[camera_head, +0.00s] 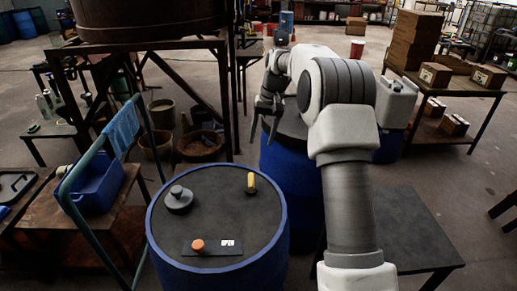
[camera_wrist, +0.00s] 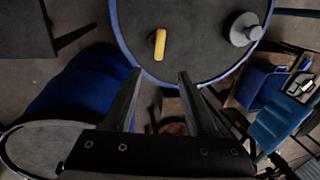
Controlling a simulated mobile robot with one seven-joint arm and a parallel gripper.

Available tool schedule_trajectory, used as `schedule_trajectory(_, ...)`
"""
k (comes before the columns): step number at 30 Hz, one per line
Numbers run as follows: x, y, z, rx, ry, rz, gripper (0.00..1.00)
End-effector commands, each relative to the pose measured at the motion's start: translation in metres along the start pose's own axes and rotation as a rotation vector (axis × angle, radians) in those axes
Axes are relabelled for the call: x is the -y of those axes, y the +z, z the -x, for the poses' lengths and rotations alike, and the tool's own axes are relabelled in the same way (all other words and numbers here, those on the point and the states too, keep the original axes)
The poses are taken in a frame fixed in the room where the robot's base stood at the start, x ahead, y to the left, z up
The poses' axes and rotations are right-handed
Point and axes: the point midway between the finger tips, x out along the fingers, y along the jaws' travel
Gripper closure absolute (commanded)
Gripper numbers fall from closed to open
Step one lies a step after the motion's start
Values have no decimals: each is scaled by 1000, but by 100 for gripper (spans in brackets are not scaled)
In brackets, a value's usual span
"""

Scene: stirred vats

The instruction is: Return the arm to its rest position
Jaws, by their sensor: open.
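My arm reaches up and forward on the right of the head view, and my gripper (camera_head: 265,122) points down beyond the near blue vat (camera_head: 272,252). In the wrist view my gripper (camera_wrist: 160,73) has its two dark fingers spread apart, with nothing between them. The vat's dark round top carries a yellow upright handle (camera_head: 251,183), a grey stepped knob (camera_head: 179,199) and an orange knob (camera_head: 198,245) on a black plate marked OPEN. The yellow handle (camera_wrist: 160,44) and grey knob (camera_wrist: 244,29) also show in the wrist view, apart from the fingers.
A second blue vat (camera_head: 281,168) stands behind, partly hidden by my arm. A rack with cardboard boxes (camera_head: 415,40) is at the back right. A low dark table (camera_head: 419,228) is at the right. A blue bin (camera_head: 98,188) and a green rail with cloth (camera_head: 121,128) are at the left.

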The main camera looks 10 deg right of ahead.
Motion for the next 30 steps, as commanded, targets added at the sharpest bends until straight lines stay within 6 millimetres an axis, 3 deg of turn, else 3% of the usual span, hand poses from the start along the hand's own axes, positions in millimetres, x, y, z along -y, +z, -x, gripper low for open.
schedule_trajectory(3, 0, 0, 11, -2, 0, 0, 43)
schedule_trajectory(15, 0, 0, 14, -1, 1, 0, 43)
schedule_trajectory(19, 4, 7, 26, -13, 8, 9, 43)
schedule_trajectory(23, 13, 25, 51, -42, 27, 27, 43)
schedule_trajectory(30, 27, 76, 102, -110, 68, 67, 43)
